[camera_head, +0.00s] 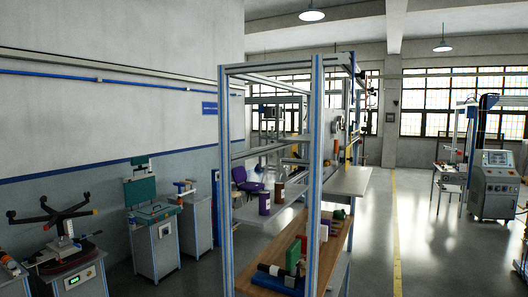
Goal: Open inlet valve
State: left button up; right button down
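I cannot pick out an inlet valve for certain. A panel with small fittings (338,124) is on the far side of a tall aluminium frame (315,150), too small to read. A purple chair (246,181) shows behind the frame's posts, partly hidden. Neither of my grippers is in view.
Bench machines, including a green-topped one (152,212), line the left wall. A grey control console (495,184) stands far right. Floor is clear around the yellow line (396,240).

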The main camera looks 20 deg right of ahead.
aim_at(336, 151)
jog(key=u, duration=0.4)
jog(key=i, duration=1.45)
jog(key=z, duration=1)
jog(key=i, duration=0.6)
jog(key=z, duration=0.55)
